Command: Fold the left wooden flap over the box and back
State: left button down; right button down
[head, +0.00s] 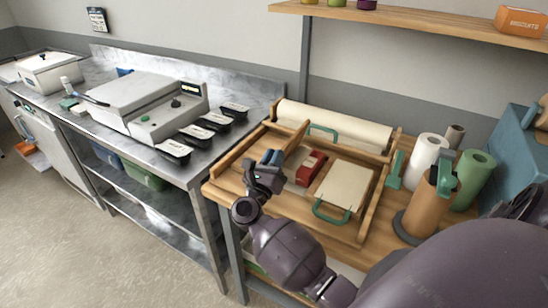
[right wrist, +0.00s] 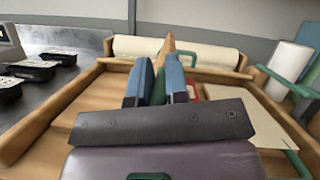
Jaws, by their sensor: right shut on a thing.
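The left wooden flap (head: 296,139) stands up roughly edge-on inside the wooden frame, and its edge also shows ahead of the fingers in the right wrist view (right wrist: 170,46). My right gripper (head: 271,158) is at the flap's near side, left of the box. Its blue fingers (right wrist: 160,85) are shut on a green handle (right wrist: 178,97) that seems to belong to this flap; the fingers hide most of it. The red box (head: 310,167) lies right of the gripper, between the flap and a pale sheet (head: 346,186). My left gripper is not in view.
A wooden frame (head: 236,160) rings the work area. A paper roll (head: 335,122) lies behind it. Green handles (head: 332,213) stand at the sheet's near side and at the back. Upright rolls (head: 427,155) stand at right; black trays (head: 174,151) lie on the steel counter at left.

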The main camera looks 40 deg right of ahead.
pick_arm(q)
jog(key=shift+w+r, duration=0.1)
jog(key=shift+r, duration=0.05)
pick_arm(e)
jog(key=shift+w, duration=0.1)
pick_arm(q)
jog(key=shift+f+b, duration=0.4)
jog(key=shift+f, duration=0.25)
pick_arm(e)
jog(key=w+a+n+t+y, duration=0.1)
jog(key=w+a+n+y, duration=0.1)
jog(key=w+n, duration=0.4)
jog(key=shift+a+t, duration=0.4)
jog(key=shift+w+f, duration=0.1)
jog(key=c, duration=1.1)
grip_release()
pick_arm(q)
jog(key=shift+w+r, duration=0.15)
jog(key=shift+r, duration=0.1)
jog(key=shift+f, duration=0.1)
pick_arm(e)
jog(key=shift+a, duration=0.1)
